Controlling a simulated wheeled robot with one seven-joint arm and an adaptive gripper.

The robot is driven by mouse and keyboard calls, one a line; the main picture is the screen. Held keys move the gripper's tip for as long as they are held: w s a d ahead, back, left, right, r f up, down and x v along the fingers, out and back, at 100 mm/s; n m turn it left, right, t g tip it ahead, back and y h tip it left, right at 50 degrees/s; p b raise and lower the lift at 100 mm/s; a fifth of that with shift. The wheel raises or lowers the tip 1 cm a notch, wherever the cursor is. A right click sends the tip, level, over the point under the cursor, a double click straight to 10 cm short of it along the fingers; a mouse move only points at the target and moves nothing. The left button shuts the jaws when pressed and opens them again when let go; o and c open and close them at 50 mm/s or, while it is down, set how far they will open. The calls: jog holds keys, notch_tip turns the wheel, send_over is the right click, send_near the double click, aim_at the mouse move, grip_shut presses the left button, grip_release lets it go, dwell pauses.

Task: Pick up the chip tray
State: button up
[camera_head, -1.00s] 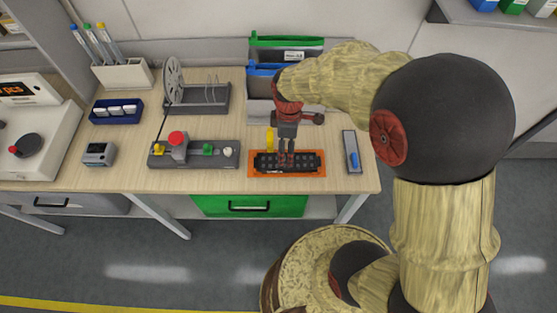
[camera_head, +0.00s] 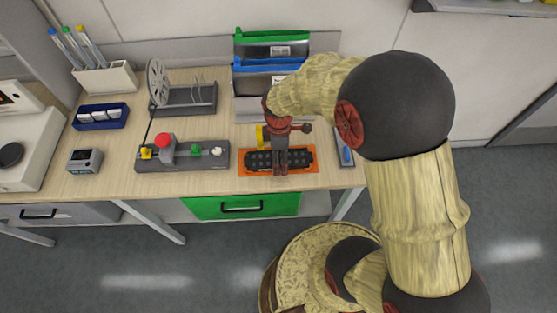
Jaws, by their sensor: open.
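A black chip tray (camera_head: 256,160) with rows of small pockets lies flat on an orange mat (camera_head: 247,172) near the bench's front edge. My gripper (camera_head: 281,171) points down over the right half of the tray and covers part of it. Its fingers are open. Whether the fingertips touch the tray, I cannot tell.
Left of the mat, a grey control panel (camera_head: 184,160) carries a red button and coloured knobs. A narrow grey tray with a blue item (camera_head: 346,155) lies to the right. A reel stand (camera_head: 187,100) is back left.

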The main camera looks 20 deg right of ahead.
jog(key=shift+r, duration=0.1)
jog(key=shift+c, duration=0.4)
jog(key=c, duration=1.3)
